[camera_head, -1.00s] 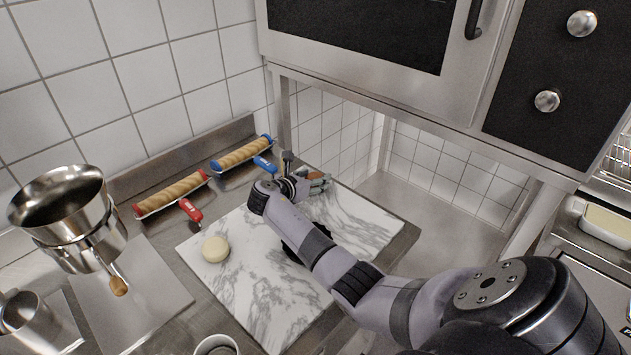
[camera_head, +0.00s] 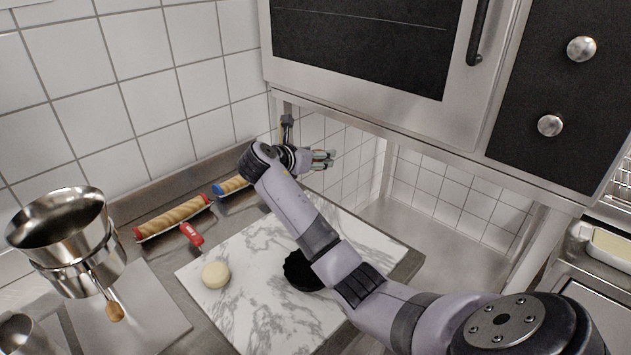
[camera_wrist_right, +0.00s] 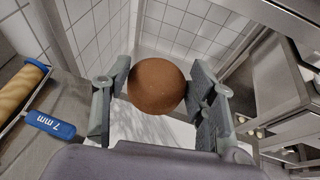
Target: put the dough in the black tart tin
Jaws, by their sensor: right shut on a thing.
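My right gripper (camera_head: 326,158) is raised above the back of the marble board in the head view. The right wrist view shows it shut on a round brown ball of dough (camera_wrist_right: 157,86), held between the two fingers. The ball is not clear in the head view. The black tart tin (camera_head: 297,272), with a fluted rim, sits on the board, partly hidden by my right forearm. A pale cream dough round (camera_head: 216,274) lies on the board to the left of the tin. My left gripper is not in view.
The marble board (camera_head: 262,316) has bare room around the tin. Rolling pins with red (camera_head: 172,217) and blue (camera_head: 230,186) ends lie behind it. Stacked steel pans (camera_head: 70,240) stand left. An oven (camera_head: 365,60) overhangs the back right.

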